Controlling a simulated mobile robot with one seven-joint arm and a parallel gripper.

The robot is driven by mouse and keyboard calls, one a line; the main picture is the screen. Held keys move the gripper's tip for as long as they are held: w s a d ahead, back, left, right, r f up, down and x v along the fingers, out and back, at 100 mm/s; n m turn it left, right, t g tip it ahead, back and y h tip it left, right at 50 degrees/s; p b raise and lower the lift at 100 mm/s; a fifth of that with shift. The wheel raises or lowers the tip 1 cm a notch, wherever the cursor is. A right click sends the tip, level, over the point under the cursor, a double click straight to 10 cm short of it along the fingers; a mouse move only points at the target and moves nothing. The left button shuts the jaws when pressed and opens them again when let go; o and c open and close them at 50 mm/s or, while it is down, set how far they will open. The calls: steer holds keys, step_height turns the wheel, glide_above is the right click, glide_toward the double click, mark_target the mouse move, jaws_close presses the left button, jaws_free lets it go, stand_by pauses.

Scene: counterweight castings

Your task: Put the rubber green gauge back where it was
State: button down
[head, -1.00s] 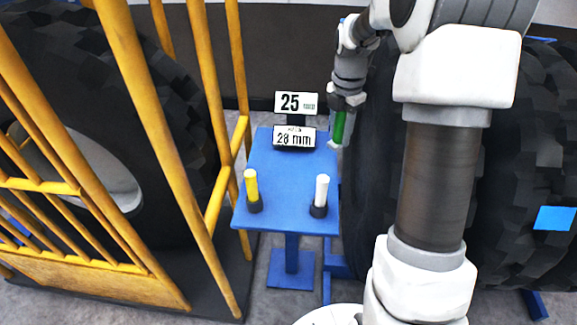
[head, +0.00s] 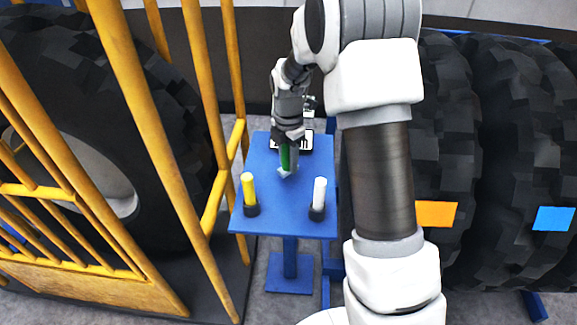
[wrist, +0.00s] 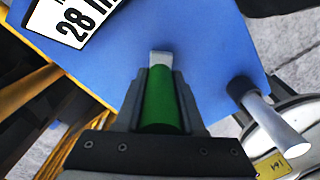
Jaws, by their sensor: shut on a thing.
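The green gauge (wrist: 160,104) is a green cylinder held between the jaws of my gripper (wrist: 163,85) in the wrist view. In the head view my gripper (head: 288,168) is over the middle of the blue table (head: 262,205), and the green gauge (head: 285,157) shows at its jaws. The gap between the gauge and the table top is hard to judge. A yellow gauge (head: 248,187) stands in a dark holder at the left front of the table, and a white gauge (head: 319,191) stands in a dark holder at the right front. No empty holder shows.
A sign reading 28 mm (wrist: 78,20) stands at the back of the table; my arm covers much of it in the head view. Yellow railings (head: 150,130) are close on the left. Large black tyres (head: 490,150) stand on the right, with orange and blue squares.

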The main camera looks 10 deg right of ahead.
steer(key=shift+f, duration=1.15)
steer(key=shift+f, duration=0.2)
steer(key=c, duration=0.5)
jaws_free()
steer(key=shift+r, duration=0.15)
